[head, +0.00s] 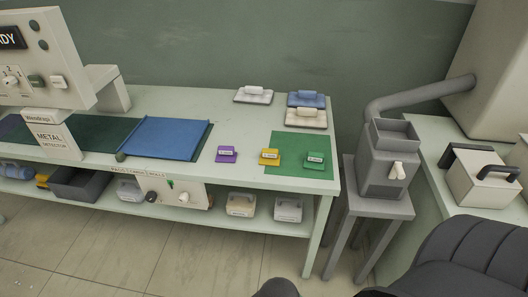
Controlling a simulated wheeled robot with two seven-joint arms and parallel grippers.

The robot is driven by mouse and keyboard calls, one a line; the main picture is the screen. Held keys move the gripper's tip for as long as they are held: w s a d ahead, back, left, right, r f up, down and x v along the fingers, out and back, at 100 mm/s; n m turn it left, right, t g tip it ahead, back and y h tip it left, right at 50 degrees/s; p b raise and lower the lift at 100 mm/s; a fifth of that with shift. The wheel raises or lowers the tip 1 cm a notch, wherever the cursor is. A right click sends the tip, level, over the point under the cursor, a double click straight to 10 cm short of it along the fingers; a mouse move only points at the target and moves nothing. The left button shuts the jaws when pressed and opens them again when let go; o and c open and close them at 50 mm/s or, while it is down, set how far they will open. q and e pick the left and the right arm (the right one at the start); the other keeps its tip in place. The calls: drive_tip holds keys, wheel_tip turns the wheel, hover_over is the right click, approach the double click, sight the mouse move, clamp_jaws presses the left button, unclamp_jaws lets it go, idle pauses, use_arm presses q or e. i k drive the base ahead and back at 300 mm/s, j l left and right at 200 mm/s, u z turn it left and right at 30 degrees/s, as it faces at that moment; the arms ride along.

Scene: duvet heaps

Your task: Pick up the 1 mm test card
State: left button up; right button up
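Three small test cards lie in a row near the right front of the table: a purple card (226,155), a yellow card (270,158) and a green card (315,159). Each carries a small pale label, too small to read, so I cannot tell which is the 1 mm one. The yellow and green cards lie on a green mat (292,143); the purple card lies on the bare tabletop left of it. Neither of my grippers shows in the head view; only dark rounded parts, likely mine, show along the bottom edge.
A metal detector (55,138) stands at the left with a blue sheet (165,138) on its dark belt. Several handled blocks (306,117) lie at the table's back right. A grey hopper machine (390,165) stands on a stool at the right. The tabletop (232,132) around the purple card is clear.

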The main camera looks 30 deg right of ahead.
sight(268, 157)
drive_tip(key=i, duration=0.1)
drive_tip(key=i+j+z, duration=0.1)
drive_tip(key=z, duration=0.3)
drive_tip(key=i+j+z, duration=0.15)
drive_tip(key=i+z, duration=0.25)
drive_tip(key=k, duration=0.1)
